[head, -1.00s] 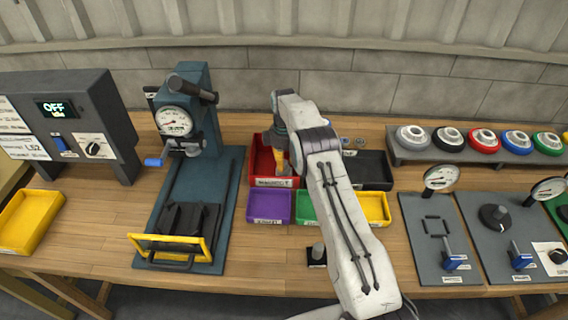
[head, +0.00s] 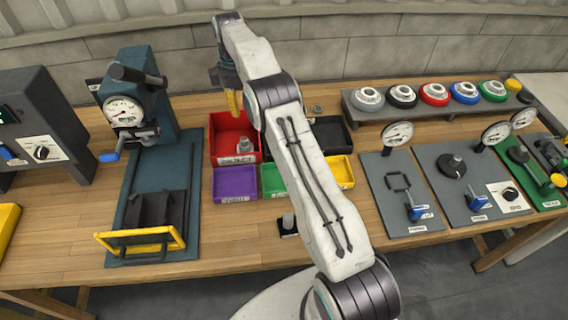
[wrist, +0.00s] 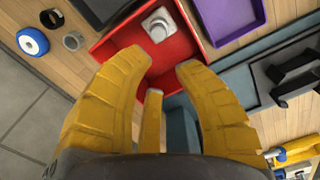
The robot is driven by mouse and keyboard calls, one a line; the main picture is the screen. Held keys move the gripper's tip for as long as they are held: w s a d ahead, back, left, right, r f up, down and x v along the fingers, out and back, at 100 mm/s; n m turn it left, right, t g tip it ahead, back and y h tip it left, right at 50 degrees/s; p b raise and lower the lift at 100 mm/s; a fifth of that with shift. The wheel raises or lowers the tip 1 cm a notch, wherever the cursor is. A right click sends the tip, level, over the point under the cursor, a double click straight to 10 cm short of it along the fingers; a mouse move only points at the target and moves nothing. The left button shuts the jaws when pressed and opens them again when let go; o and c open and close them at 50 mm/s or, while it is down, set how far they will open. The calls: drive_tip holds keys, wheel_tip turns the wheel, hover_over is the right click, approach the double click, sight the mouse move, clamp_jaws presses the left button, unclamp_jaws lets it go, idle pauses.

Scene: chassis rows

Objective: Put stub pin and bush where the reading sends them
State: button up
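A grey metal stepped piece, which looks like the stub pin (head: 244,146), stands in the red bin (head: 221,122) near its front. In the wrist view this piece (wrist: 157,26) sits in the red bin (wrist: 180,52) just beyond my fingers. My gripper (head: 235,108) is above the back left of the red bin, and its yellow fingers (wrist: 162,64) are spread with nothing between them. A small grey ring (wrist: 73,41), perhaps a bush, lies on the table behind the bins; one ring (head: 317,109) also shows in the head view. A grey pin on a black base (head: 289,223) stands in front of the bins.
Purple (head: 235,184), green, yellow (head: 341,170) and black (head: 331,133) bins surround the red one. A blue press (head: 143,130) stands left. Gauge plates (head: 398,200) and a rack of coloured rings (head: 433,105) are right. My arm hides part of the bins.

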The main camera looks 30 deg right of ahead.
drive_tip(key=s+a+r+m+t, duration=0.15)
drive_tip(key=s+r+m, duration=0.45)
drive_tip(key=s+r, duration=1.15)
drive_tip(key=s+f+m+t, duration=0.1)
drive_tip(key=s+f+m, duration=0.1)
drive_tip(key=s, duration=1)
drive_tip(key=s+f+m+t, duration=0.1)
drive_tip(key=s+f+m, duration=0.1)
drive_tip(key=s, duration=0.9)
drive_tip(key=shift+s+a+f+m+t, duration=0.3)
drive_tip(key=shift+s+f+m+t, duration=0.1)
drive_tip(key=shift+f, duration=0.15)
drive_tip(key=shift+w, duration=0.1)
